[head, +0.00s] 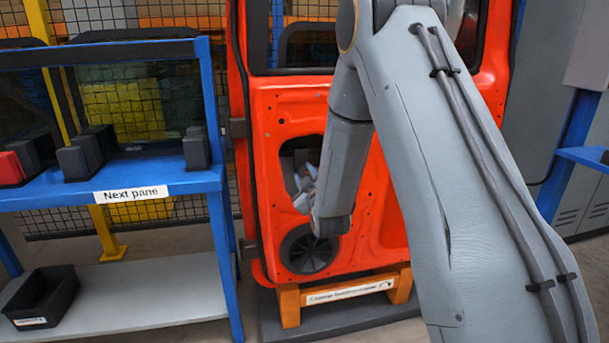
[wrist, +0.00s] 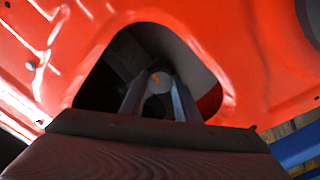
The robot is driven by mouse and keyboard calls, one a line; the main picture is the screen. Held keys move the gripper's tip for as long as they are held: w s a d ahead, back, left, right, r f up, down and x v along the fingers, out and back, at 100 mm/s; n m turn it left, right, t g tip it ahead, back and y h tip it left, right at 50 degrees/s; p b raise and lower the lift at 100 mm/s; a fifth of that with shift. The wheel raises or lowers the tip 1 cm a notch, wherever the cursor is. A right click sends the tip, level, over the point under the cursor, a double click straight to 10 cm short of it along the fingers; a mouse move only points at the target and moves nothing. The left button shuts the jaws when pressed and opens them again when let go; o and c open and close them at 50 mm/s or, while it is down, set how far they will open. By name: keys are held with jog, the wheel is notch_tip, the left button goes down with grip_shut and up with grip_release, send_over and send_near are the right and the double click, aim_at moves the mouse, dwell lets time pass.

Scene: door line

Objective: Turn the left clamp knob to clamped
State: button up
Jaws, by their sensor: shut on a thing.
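The orange-red door (head: 284,126) stands upright on its stand in the head view. Its lower left opening (head: 291,161) is partly covered by my arm. My gripper (head: 304,187) reaches into this opening, where only small grey parts of it show. In the wrist view my gripper (wrist: 160,84) has its two fingers inside the dark opening, closed on a round light grey knob (wrist: 160,80). A small orange mark shows on the knob. It appears to be the left clamp knob; its turn position cannot be read. No other clamp knob shows clearly.
A blue rack (head: 165,176) labelled "Next pane" stands at the left, with a black bin (head: 42,298) on its lower shelf. A round speaker (head: 308,249) sits low in the door. The opening's metal rim surrounds my fingers closely.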

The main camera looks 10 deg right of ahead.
jog(key=m+p, duration=0.1)
jog(key=m, duration=0.3)
jog(key=shift+m, duration=0.3)
jog(key=m+p, duration=0.1)
jog(key=m, duration=0.3)
jog(key=m+p, duration=0.1)
jog(key=m, duration=0.4)
jog(key=shift+m+p, duration=0.55)
jog(key=shift+m, duration=1.35)
jog(key=o, duration=1)
jog(key=shift+o, duration=0.2)
